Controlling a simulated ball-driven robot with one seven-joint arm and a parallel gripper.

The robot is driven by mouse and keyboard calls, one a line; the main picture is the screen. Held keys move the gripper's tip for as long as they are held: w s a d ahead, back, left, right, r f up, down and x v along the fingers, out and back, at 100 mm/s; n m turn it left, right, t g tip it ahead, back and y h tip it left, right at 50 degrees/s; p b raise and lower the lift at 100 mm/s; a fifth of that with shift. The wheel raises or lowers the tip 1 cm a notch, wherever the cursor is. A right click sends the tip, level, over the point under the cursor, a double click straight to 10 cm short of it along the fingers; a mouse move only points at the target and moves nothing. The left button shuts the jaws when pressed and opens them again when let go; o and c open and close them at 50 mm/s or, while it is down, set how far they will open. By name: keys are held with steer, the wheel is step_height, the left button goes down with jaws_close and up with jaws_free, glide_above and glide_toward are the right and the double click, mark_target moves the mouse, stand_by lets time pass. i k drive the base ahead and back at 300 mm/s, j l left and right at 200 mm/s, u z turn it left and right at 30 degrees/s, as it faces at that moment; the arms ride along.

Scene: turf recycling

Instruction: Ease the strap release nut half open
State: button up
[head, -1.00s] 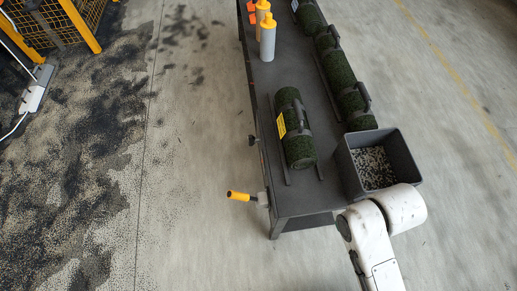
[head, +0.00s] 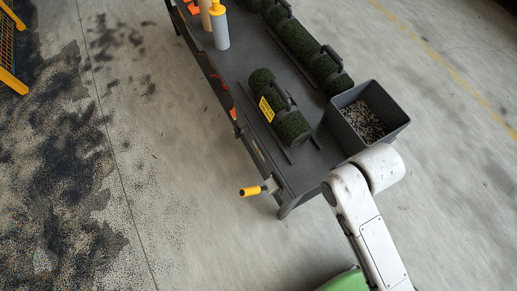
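A green turf roll (head: 262,82) lies on the near end of the dark bench, with a dark strap (head: 284,99) and handle around it and a yellow label (head: 266,109) on its side. A crank with a yellow handle (head: 250,191) sticks out from the bench's near left corner on a grey mount (head: 270,186). I cannot make out which small part is the strap release nut. My white arm rises at the lower right, beside the bench end. My gripper is outside the view.
A grey bin (head: 391,125) with pale granules stands at the bench's right near corner, close to my arm. Open floor lies left, with scattered dark granules (head: 60,165).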

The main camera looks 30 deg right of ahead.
mark_target(238, 131)
steer(key=i+j, duration=0.15)
steer(key=j, duration=0.2)
steer(key=i+j, duration=0.35)
steer(key=j, duration=0.3)
steer(key=i+j, duration=0.15)
steer(key=j, duration=0.2)
steer(key=i+z, duration=0.05)
